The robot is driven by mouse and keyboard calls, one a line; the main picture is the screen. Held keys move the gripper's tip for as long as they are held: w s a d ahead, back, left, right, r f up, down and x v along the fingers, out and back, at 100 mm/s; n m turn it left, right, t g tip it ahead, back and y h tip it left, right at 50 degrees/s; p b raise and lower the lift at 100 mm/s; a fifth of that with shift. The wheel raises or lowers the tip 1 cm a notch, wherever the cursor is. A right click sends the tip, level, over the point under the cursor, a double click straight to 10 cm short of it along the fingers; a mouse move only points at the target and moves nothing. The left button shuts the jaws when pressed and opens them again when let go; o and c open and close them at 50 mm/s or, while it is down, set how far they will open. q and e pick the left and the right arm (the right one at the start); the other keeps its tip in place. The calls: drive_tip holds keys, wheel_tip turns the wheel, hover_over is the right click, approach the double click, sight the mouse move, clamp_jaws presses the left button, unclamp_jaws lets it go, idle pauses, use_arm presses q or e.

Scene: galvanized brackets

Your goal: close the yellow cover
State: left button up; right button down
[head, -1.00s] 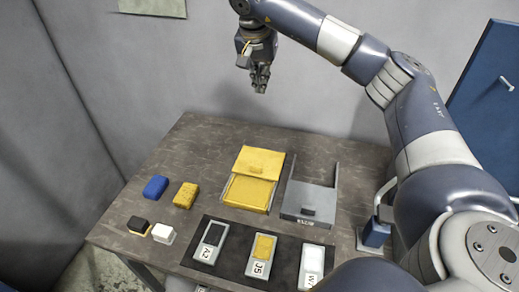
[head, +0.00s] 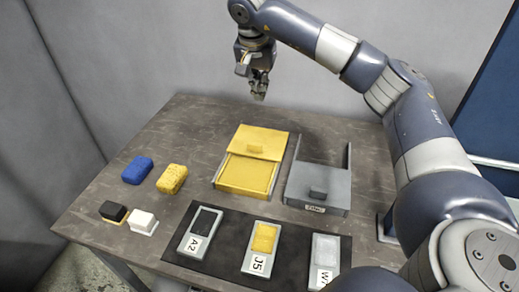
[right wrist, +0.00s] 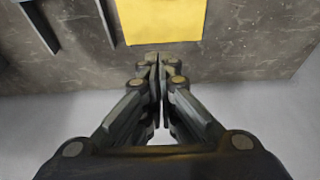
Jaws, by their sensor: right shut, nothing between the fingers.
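The yellow cover (head: 262,140) stands raised at the back of a shallow box (head: 245,174) with a yellow inside, so the front of the box is uncovered. In the right wrist view the yellow panel (right wrist: 163,20) shows at the top, just beyond my fingertips. My right gripper (head: 259,95) is shut and empty. It hangs behind the box, above the table's far edge, apart from the cover. In the right wrist view its fingers (right wrist: 158,62) are pressed together. My left gripper is not in view.
A grey box (head: 318,188) stands right of the yellow one. A dark mat (head: 215,262) in front bears labelled holders A2 (head: 199,234), J5 (head: 261,248) and a third (head: 324,262). Blue (head: 137,169) and yellow (head: 172,179) sponges lie at left, with smaller blocks (head: 143,222).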

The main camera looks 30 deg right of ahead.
drive_tip(key=b, duration=0.3)
hover_over(261, 142)
wheel_tip(261, 142, down, 5)
drive_tip(key=x, duration=0.9)
drive_tip(key=shift+s+a+f, duration=0.25)
drive_tip(key=shift+a, duration=0.1)
drive_tip(key=shift+s+a+f+p, duration=0.1)
drive_tip(key=shift+a+f+p, duration=0.1)
drive_tip(key=shift+f+p, duration=0.15)
drive_tip(key=shift+s+a+r+p, duration=0.15)
drive_tip(key=shift+s+a+p, duration=0.15)
drive_tip(key=shift+s+a, duration=0.8)
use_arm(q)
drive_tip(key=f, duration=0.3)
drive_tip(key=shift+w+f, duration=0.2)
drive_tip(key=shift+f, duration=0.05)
use_arm(e)
drive_tip(key=shift+a, duration=0.15)
